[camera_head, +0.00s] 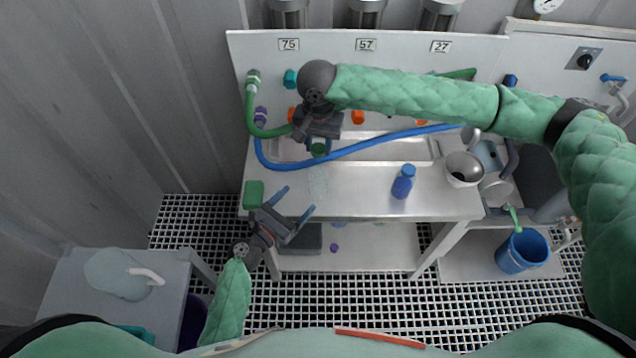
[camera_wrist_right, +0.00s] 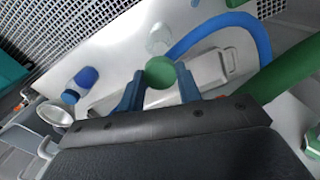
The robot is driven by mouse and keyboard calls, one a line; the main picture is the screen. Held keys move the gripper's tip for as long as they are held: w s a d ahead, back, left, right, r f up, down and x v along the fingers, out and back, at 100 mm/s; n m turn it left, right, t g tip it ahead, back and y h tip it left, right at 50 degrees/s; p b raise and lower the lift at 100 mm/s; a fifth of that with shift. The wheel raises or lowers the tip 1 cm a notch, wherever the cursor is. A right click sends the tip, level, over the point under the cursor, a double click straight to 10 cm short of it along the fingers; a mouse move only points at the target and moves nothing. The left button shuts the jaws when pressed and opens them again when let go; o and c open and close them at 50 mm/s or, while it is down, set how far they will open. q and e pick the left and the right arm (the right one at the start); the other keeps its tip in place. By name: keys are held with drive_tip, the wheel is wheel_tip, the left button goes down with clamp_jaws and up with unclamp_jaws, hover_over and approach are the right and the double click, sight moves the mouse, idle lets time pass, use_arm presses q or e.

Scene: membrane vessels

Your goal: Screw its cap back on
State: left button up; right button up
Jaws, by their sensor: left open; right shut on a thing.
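My right gripper (camera_head: 318,146) is shut on a round green cap (camera_head: 318,150). In the right wrist view the cap (camera_wrist_right: 160,73) sits between the blue fingertips. A clear, faint vessel (camera_head: 318,182) stands on the steel bench, nearer the front edge than the cap; it also shows in the right wrist view (camera_wrist_right: 158,38). It is hard to see, and I make out no cap on it. The held cap is apart from the vessel. My left gripper (camera_head: 298,200) is open and empty at the bench's front edge, to the lower left of the vessel.
A blue bottle (camera_head: 402,184) stands to the right on the bench (camera_head: 360,203). A green block (camera_head: 253,195) is at the left edge. A blue hose (camera_head: 345,152) and a green hose (camera_head: 250,118) lie near the held cap. A steel pot (camera_head: 463,169) is far right.

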use_arm(q)
drive_tip(key=shift+x, duration=5.95)
drive_tip(key=c, duration=1.5)
drive_tip(key=shift+f, duration=0.1)
use_arm(e)
hover_over(318, 168)
drive_tip(key=shift+f, duration=2.5)
drive_tip(key=shift+f, duration=0.2)
drive_tip(key=shift+f, duration=0.7)
drive_tip(key=shift+f, duration=0.55)
